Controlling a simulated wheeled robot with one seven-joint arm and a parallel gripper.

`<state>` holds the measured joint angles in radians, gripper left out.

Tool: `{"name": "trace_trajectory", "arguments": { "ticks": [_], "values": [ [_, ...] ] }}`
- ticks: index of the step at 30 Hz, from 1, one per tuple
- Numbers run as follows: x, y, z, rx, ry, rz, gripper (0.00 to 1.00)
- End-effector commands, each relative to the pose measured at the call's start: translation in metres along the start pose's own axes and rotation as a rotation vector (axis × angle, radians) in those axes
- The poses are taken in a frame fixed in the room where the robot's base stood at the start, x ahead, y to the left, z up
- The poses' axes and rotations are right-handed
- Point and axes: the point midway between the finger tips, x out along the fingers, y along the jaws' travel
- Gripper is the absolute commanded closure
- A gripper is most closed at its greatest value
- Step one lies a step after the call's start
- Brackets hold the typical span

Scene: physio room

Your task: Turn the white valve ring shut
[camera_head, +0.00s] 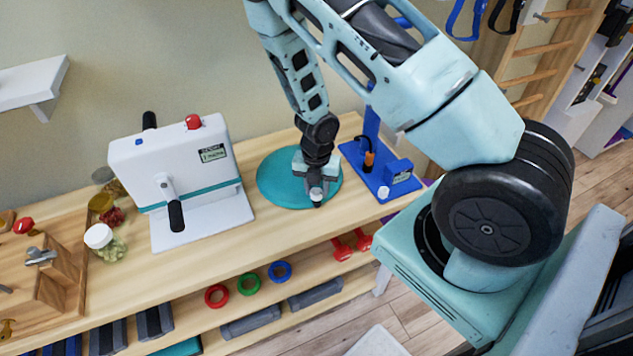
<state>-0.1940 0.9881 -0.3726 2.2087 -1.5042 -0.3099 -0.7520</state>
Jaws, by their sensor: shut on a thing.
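A round teal cushion (274,180) lies flat on the wooden bench top. My gripper (317,194) points down over its front right part, with the fingers close together and low at the cushion. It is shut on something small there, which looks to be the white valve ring. The ring itself is hidden by the fingers and too small to make out, so how far it is turned does not show.
A blue stand (372,178) with a small white knob is close right of the cushion. A white box device (172,165) with black handles stands to the left. Jars (99,237) stand farther left. Rings and red dumbbells (342,249) lie on the lower shelf.

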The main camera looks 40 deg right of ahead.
Motion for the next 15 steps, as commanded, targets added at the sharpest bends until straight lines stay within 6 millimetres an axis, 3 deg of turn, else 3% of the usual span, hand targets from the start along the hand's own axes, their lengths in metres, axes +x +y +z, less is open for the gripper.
{"name": "trace_trajectory", "arguments": {
  "ticks": [9, 10, 11, 12, 15],
  "values": [
    [0.0001, 0.0000, 0.0006, 0.015, -0.002, 0.001, 0.92],
    [0.0000, 0.0000, 0.0007, 0.015, -0.002, 0.001, 0.61],
    [0.0001, 0.0000, 0.0006, 0.015, -0.002, 0.001, 0.53],
    [0.0001, 0.0000, 0.0006, 0.015, -0.001, 0.001, 0.48],
    [0.0001, 0.0002, 0.0005, 0.014, -0.001, 0.001, 0.48]
  ]
}}
